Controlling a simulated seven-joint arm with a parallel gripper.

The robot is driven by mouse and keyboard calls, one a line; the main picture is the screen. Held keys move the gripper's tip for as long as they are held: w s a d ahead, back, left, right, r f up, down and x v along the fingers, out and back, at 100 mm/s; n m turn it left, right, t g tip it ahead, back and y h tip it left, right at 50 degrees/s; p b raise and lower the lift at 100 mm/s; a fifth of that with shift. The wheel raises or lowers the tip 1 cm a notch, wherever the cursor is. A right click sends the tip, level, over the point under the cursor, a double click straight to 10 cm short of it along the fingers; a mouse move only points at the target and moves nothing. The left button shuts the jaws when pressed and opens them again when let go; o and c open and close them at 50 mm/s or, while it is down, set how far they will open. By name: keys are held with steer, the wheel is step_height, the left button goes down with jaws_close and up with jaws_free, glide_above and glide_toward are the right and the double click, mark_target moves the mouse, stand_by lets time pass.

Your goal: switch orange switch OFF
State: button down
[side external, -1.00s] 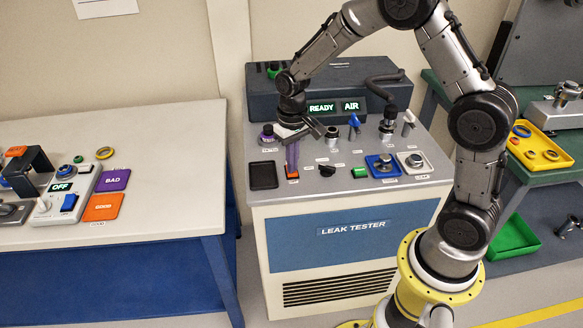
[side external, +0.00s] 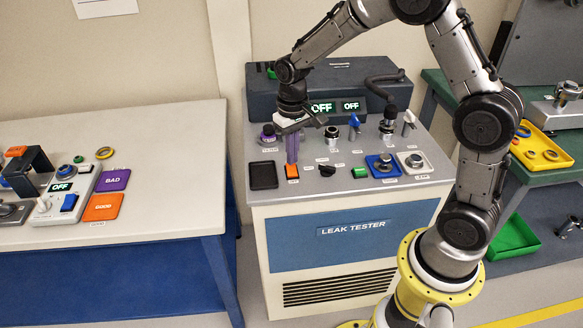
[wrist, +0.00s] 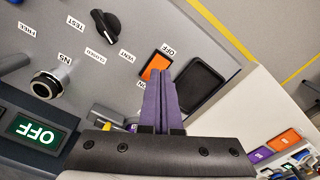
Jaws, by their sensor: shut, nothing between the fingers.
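The orange switch (side external: 292,169) is a small rocker on the left front of the leak tester's top panel. It also shows in the wrist view (wrist: 153,66), beside printed ON and OFF labels and partly covered by my fingers. My gripper (side external: 291,160) has purple fingers pressed together, with nothing between them. It points down just above the orange switch; I cannot tell for certain whether the tips touch it. The fingers also show in the wrist view (wrist: 164,74). The leak tester's display (side external: 322,107) reads OFF, and the smaller display (side external: 351,106) also reads OFF.
A black tray (side external: 263,187) lies left of the switch. Metal fittings and valves stand behind. A white bench (side external: 190,130) is at left.

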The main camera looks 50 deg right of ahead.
steer(key=shift+r, duration=1.85)
step_height(320, 180, up, 9)
steer(key=t, duration=0.2)
glide_above(292, 173)
steer(key=s+a, duration=0.1)
steer(key=s, duration=0.1)
steer(key=s+a+r+t, duration=0.1)
steer(key=s+r+t, duration=0.1)
steer(key=s+r, duration=0.35)
steer(key=s+a+f+n+t, duration=0.1)
steer(key=s+f+n, duration=0.1)
steer(key=s, duration=1.4)
steer(key=shift+a+f+n+t, duration=0.15)
steer(key=shift+f+n+t, duration=0.15)
steer(key=shift+n, duration=0.2)
